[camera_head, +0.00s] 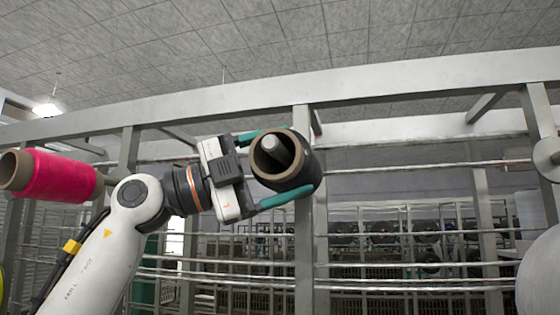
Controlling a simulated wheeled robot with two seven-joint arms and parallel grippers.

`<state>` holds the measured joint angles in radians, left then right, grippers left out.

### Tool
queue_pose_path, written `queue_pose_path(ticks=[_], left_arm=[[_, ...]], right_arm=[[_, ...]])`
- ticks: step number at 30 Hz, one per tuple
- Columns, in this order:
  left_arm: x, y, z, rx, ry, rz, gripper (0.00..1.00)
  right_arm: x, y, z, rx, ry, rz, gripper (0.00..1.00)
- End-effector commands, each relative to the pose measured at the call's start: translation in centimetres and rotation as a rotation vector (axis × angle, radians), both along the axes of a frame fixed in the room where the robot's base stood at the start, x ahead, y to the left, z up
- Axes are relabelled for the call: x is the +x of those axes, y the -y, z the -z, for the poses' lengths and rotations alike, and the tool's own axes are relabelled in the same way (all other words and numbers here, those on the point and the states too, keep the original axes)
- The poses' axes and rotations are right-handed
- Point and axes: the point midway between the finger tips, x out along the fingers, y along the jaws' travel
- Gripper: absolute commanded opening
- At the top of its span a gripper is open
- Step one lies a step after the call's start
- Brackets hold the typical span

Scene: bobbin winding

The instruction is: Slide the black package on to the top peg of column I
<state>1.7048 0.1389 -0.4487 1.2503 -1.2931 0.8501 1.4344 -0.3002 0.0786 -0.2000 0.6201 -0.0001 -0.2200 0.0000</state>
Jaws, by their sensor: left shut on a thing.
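The black package (300,172) is a dark bobbin on a brown tube, in front of the upright metal column (303,240) in the middle of the view. My left gripper (283,166) is shut on it, one teal finger above and one below. The open end of the tube faces me. The rounded grey tip of a peg (272,147) shows inside the tube, so the package appears to be around the peg. How far along the peg it sits cannot be told. No column label is readable. My right gripper is out of view.
A pink package (58,177) on a brown tube is at the left. A pale disc (548,157) sits on the right column (541,120). A wide metal beam (400,78) crosses above. Horizontal rails (410,283) run behind and below the package.

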Motion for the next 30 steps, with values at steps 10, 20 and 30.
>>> queue_pose_path(ticks=[10, 20, 30], left_arm=[[-0.03, -0.03, 0.54, -0.001, 0.001, 0.0, 0.49], [-0.03, -0.05, 0.89, -0.001, 0.0, 0.0, 0.49], [-0.03, -0.05, 0.87, -0.001, 0.001, 0.0, 0.49]], right_arm=[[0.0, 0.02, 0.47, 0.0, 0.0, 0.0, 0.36], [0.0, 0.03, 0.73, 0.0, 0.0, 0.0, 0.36], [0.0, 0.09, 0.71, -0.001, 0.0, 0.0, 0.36]])
